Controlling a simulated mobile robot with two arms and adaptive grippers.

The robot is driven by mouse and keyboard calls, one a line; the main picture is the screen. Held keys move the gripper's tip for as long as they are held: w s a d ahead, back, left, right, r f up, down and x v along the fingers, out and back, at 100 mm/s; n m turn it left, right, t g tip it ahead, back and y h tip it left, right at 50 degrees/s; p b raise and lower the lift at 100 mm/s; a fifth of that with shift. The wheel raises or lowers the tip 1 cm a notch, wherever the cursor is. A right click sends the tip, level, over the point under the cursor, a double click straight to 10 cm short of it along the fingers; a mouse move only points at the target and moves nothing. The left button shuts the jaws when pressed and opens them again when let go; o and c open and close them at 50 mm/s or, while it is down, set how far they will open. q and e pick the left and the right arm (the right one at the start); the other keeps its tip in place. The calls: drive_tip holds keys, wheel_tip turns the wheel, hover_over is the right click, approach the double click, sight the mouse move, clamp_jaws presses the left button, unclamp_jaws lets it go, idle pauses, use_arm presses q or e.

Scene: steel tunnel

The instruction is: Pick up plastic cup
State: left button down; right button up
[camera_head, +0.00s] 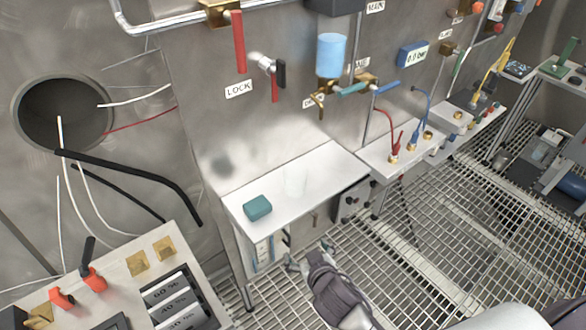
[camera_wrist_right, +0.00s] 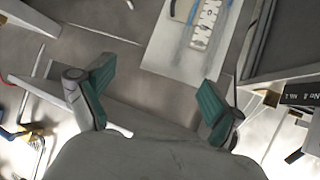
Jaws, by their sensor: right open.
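A teal block (camera_head: 257,208) lies on the same shelf, left of the cup and nearer the front edge. My right gripper (camera_head: 309,257) is below and in front of the shelf, apart from the cup. In the right wrist view its two teal-padded fingers (camera_wrist_right: 156,97) are spread wide with nothing between them. I cannot make out the cup in that view. My left gripper does not show.
A blue-filled container (camera_head: 331,55) with a brass tap hangs on the wall above the shelf. A white bench with hoses (camera_head: 400,148) adjoins the shelf on the right. A control panel (camera_head: 125,275) stands at the lower left. The grated floor (camera_head: 440,235) is open to the right.

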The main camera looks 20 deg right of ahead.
wheel_tip(320, 180, up, 18)
drive_tip(key=r+m+t+p, duration=0.1)
drive_tip(key=m+t+p, duration=0.1)
drive_tip(key=t, duration=0.1)
drive_tip(key=p, duration=0.2)
approach(292, 168)
drive_tip(key=shift+w+a+f+h, duration=0.1)
drive_tip(key=shift+w+h, duration=0.05)
drive_tip(key=shift+w, duration=0.25)
drive_tip(key=shift+w+a+f+h, duration=0.1)
drive_tip(key=shift+w+h, duration=0.05)
drive_tip(key=shift+w, duration=0.25)
drive_tip(key=shift+w+f, duration=0.1)
drive_tip(key=shift+w, duration=0.1)
drive_tip(key=shift+w+d+f, duration=0.1)
drive_tip(key=shift+w, duration=0.4)
drive_tip(key=p+x, duration=0.1)
drive_tip(key=x, duration=0.2)
drive_tip(key=shift+w+d+f, duration=0.15)
drive_tip(key=shift+w+f, duration=0.25)
drive_tip(key=shift+w, duration=0.15)
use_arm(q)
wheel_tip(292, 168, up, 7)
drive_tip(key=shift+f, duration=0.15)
use_arm(e)
drive_tip(key=c, duration=1.2)
